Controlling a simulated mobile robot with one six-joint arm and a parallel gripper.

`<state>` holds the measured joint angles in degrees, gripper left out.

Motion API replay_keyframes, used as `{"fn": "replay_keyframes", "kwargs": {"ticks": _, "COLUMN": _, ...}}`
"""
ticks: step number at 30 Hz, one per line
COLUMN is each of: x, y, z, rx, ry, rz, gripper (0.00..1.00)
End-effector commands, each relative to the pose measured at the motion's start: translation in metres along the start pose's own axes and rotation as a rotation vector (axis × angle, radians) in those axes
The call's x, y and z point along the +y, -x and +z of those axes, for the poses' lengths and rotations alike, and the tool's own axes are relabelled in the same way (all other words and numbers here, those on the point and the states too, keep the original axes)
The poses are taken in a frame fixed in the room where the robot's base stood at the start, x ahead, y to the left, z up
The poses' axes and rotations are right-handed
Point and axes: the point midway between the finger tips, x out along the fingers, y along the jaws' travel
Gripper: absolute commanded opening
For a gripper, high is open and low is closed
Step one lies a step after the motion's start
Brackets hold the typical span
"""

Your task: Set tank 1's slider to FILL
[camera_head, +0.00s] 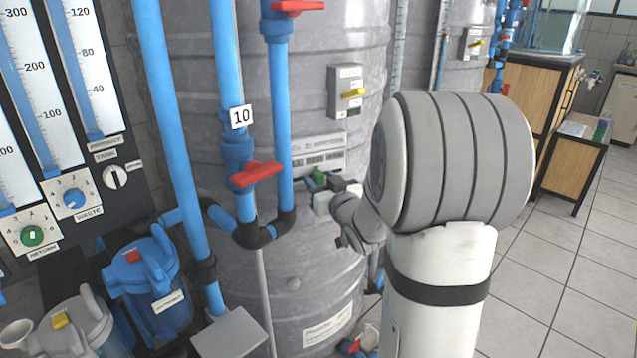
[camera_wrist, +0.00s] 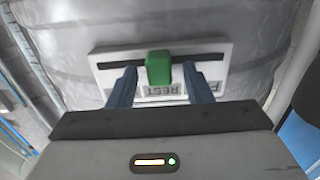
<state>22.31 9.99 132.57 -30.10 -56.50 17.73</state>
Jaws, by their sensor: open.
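The slider panel (camera_wrist: 215,70) is a pale plate with a dark horizontal slot, fixed to the grey tank. Its green slider knob (camera_wrist: 159,67) sits near the middle of the slot, at the label REST. A label starting with F shows at the plate's right end; the rest is cut off by my finger. In the head view the panel (camera_head: 330,142) is on the tank front, with the green knob (camera_head: 318,176) at my fingertips. My gripper (camera_wrist: 158,86) is open, with one finger on each side of the knob and small gaps. Contact cannot be told.
A blue pipe with a red valve handle (camera_head: 256,174) and a tag 10 (camera_head: 241,117) stands left of the panel. Open tiled floor (camera_head: 560,270) lies to the right.

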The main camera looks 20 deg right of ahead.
Motion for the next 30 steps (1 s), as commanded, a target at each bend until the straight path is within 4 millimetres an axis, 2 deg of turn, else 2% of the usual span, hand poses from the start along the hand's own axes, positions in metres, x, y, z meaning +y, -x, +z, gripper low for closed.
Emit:
{"fn": "replay_keyframes", "kwargs": {"ticks": 7, "x": 0.0004, "y": -0.0007, "z": 0.0, "rx": 0.0, "ry": 0.0, "rz": 0.001, "gripper": 0.45}}
{"fn": "replay_keyframes", "kwargs": {"ticks": 23, "x": 0.0009, "y": -0.0003, "z": 0.0, "rx": 0.0, "ry": 0.0, "rz": 0.001, "gripper": 0.01}}
{"fn": "replay_keyframes", "kwargs": {"ticks": 30, "x": 0.0012, "y": -0.0002, "z": 0.0001, "rx": -0.001, "ry": 0.0, "rz": 0.002, "gripper": 0.0}}
